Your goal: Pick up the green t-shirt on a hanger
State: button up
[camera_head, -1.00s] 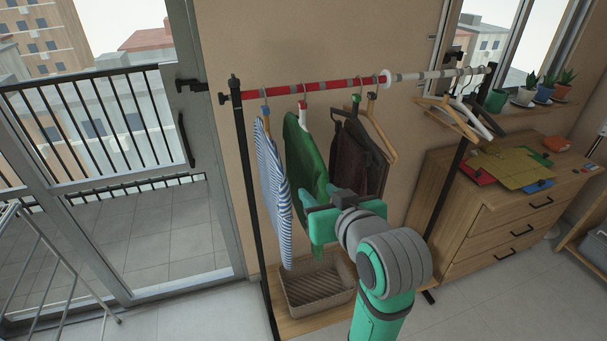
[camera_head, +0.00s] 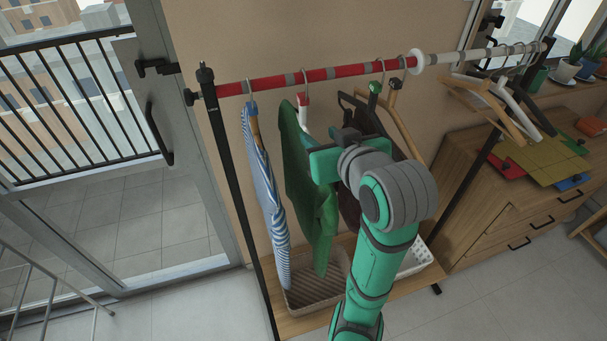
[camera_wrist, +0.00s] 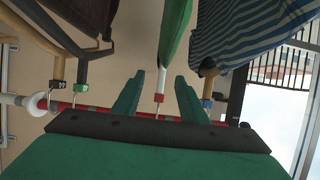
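The green t-shirt (camera_head: 303,175) hangs from the red-and-white rod (camera_head: 290,80), between a striped shirt (camera_head: 265,190) and a dark garment. Its white hanger with a red piece (camera_head: 303,108) shows above it. In the wrist view, the green t-shirt (camera_wrist: 175,32) and the hanger's neck (camera_wrist: 161,82) appear between my gripper's two fingers. My gripper (camera_wrist: 158,92) is open, one finger on each side of the hanger in that picture; I see no contact. In the head view, my gripper (camera_head: 322,162) overlaps the shirt's right side, its fingertips partly hidden.
The dark garment (camera_wrist: 70,12) and the striped shirt (camera_wrist: 235,30) hang close on either side. Empty hangers (camera_head: 495,105) hang at the rod's right end. A basket (camera_head: 315,290) stands below. A wooden dresser (camera_head: 520,210) is at the right.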

aim_at(305, 127)
jog(key=x, duration=0.5)
jog(key=shift+w+a+f, duration=0.1)
jog(key=shift+w+a, duration=0.05)
jog(key=shift+w, duration=0.1)
jog(key=x, duration=0.5)
jog(key=shift+s+a, duration=0.15)
grip_shut()
